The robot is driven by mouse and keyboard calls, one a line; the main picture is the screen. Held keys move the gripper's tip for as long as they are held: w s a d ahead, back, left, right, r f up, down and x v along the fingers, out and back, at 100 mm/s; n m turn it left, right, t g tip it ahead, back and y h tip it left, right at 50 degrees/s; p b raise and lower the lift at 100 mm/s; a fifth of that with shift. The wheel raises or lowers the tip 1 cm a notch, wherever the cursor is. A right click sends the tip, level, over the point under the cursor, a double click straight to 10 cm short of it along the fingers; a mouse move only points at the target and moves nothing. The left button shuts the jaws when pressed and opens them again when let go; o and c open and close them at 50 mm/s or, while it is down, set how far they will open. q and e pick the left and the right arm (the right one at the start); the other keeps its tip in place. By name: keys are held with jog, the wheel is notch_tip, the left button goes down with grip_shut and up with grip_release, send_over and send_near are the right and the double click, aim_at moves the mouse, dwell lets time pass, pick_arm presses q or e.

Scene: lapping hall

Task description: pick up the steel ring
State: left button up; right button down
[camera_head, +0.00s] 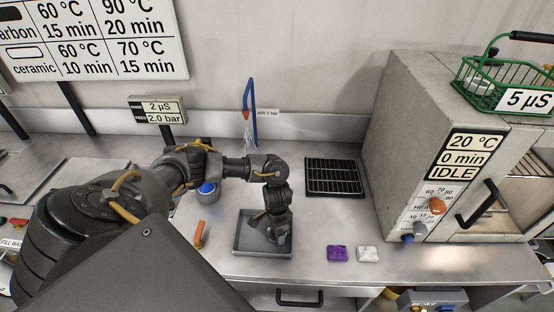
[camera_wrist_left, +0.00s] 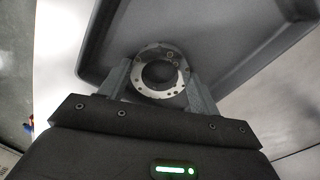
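The steel ring (camera_wrist_left: 136,73) shows in the left wrist view as a bright flat ring with small holes and a dark centre. It sits between the two fingers of my left gripper (camera_wrist_left: 160,80), at their tips. Its edges come up close to both fingers, but I cannot tell whether they press on it. In the head view my left gripper (camera_head: 277,236) points down into a grey tray (camera_head: 246,249); the ring is hidden there behind the gripper. The tray also shows in the wrist view (camera_wrist_left: 235,35). My right gripper is not in view.
A black grid rack (camera_head: 334,177) lies right of the tray. A purple block (camera_head: 337,253) and a white block (camera_head: 368,254) lie at the front. A blue-topped container (camera_head: 208,192) and an orange-handled item (camera_head: 200,235) stand left. An oven (camera_head: 415,150) bounds the right side.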

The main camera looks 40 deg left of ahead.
pick_arm(q)
jog(key=c, duration=0.6)
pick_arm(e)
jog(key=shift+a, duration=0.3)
pick_arm(q)
jog(key=shift+r, duration=0.1)
